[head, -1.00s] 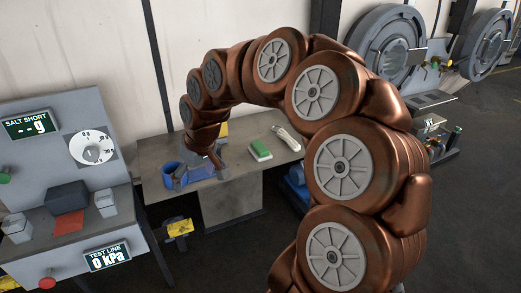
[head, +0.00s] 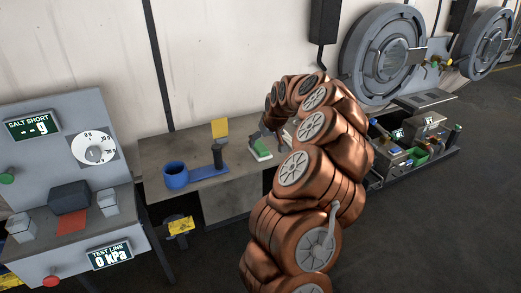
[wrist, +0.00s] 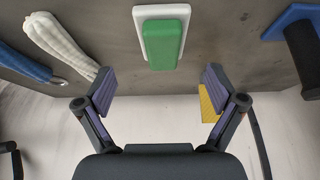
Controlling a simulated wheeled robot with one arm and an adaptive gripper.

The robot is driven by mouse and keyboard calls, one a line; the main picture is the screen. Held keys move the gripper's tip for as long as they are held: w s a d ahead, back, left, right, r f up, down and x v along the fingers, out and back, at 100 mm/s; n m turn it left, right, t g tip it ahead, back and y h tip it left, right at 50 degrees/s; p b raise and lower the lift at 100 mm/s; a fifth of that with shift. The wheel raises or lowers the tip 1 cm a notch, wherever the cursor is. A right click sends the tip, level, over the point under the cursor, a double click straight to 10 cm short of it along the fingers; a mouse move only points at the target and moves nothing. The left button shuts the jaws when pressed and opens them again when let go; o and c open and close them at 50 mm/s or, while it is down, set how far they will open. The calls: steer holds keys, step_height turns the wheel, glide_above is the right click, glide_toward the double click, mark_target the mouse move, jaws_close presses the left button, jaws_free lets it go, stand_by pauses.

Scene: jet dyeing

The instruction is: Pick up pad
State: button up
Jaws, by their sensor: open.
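The pad appears to be the green block with a white base (head: 260,150) lying on the grey table. It also shows in the wrist view (wrist: 162,42), top centre, its green part on top of the white part. My gripper (wrist: 158,88) is open and empty, its two dark fingers spread to either side of the pad's line. The pad lies ahead of the fingertips, not between them. In the head view my gripper (head: 264,131) is small and partly hidden by my arm, close to the pad.
A white cloth-like roll (wrist: 62,42) lies beside the pad. The grey table (head: 160,150) is bare at its back left.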

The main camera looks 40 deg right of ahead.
mark_target(260, 146)
steer(key=shift+p+x, duration=1.3)
steer(key=shift+x, duration=1.15)
steer(key=shift+w+f, duration=0.35)
steer(key=shift+f, duration=0.1)
steer(key=shift+c, duration=0.3)
steer(key=c, duration=1.3)
steer(key=shift+r, duration=0.1)
steer(key=shift+r+b, duration=1)
steer(key=shift+r, duration=0.7)
steer(key=s+a+r+b, duration=0.1)
steer(key=s+a+b, duration=0.4)
steer(key=a, duration=0.9)
steer(key=shift+s+a+r, duration=0.25)
steer(key=shift+s+a, duration=0.05)
steer(key=shift+s, duration=0.55)
